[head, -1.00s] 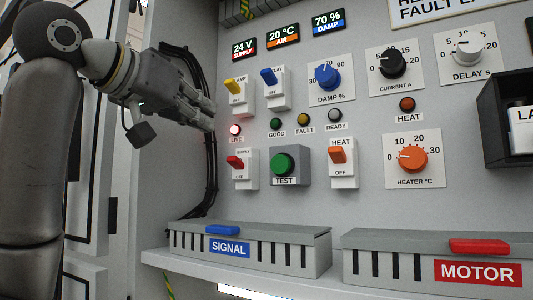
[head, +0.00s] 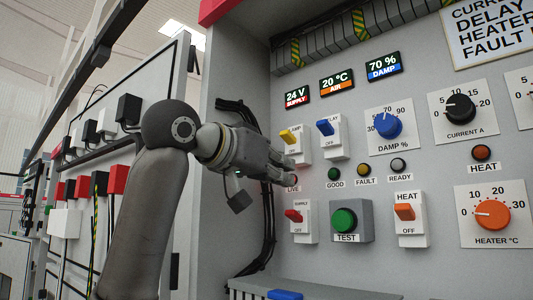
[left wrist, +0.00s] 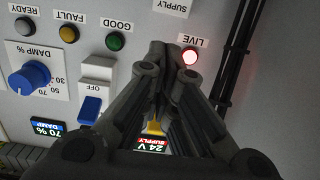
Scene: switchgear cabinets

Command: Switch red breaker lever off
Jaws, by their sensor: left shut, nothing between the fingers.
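The red breaker lever (head: 294,215) sits on a white SUPPLY switch plate (head: 303,228) at the panel's lower left. It stands above the OFF mark. My left gripper (head: 290,170) is shut and empty, just above the red lever, with its fingertips over the LIVE lamp spot in the head view. In the left wrist view the shut fingers (left wrist: 170,56) end beside the lit red LIVE lamp (left wrist: 190,56). That view is upside down and shows only the SUPPLY label of the red switch, not its lever. Whether the fingertips touch the panel I cannot tell. My right gripper is not in view.
A yellow lever (head: 288,136) and a blue lever (head: 325,127) sit above the red one. A green TEST button (head: 344,220) and an orange HEAT lever (head: 404,212) are to its right. Black cables (head: 268,205) run down the left. A grey bin with a blue handle (head: 284,295) is below.

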